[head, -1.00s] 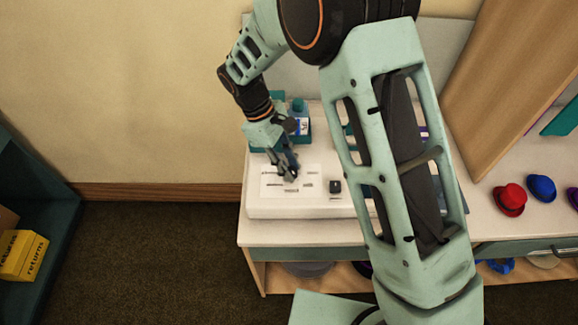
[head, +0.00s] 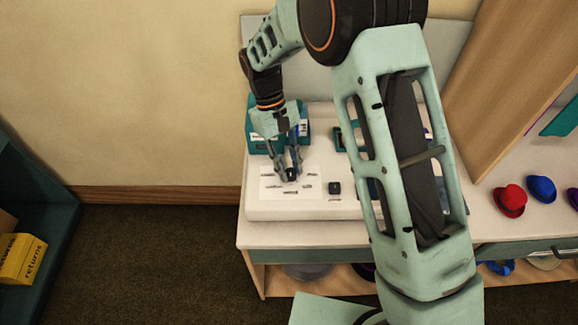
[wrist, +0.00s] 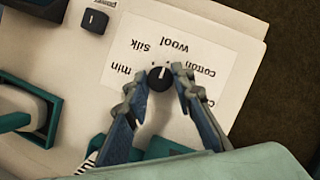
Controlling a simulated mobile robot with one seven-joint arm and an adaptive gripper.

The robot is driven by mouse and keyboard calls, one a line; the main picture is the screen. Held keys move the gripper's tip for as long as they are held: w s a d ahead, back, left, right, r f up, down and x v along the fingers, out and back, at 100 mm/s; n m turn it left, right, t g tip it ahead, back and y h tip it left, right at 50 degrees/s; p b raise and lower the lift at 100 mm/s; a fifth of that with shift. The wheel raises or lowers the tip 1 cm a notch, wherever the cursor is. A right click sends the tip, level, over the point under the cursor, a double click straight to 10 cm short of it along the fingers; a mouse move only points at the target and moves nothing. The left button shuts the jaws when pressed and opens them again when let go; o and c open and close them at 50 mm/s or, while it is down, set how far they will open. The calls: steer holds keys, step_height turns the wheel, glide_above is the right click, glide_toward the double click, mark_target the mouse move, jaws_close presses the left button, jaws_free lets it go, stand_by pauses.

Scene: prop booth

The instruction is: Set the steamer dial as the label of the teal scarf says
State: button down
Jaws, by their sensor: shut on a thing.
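The steamer's small black dial (wrist: 160,79) has a white pointer mark and sits on a white printed panel (wrist: 215,62). The panel reads "min", "silk", "wool" and "cotton", upside down in the wrist view; another word is partly hidden by a finger. The mark points up in that view, roughly between "silk" and "wool". My gripper (wrist: 158,78) is shut on the dial, one fingertip at each side. In the head view my gripper (head: 290,174) is down at the panel. I cannot make out a teal scarf or its label for certain.
A black power switch (head: 334,188) stands right of the panel; it also shows in the wrist view (wrist: 93,22). Teal-and-white items stand behind my gripper. Red (head: 509,200) and blue (head: 541,188) hats are at the right. A yellow returns box (head: 22,259) is far left.

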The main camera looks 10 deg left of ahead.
stand_by(0.3)
steer(key=c, duration=1.7)
jaws_free()
steer(key=shift+o, duration=0.2)
steer(key=shift+r, duration=0.1)
steer(key=v, duration=1.2)
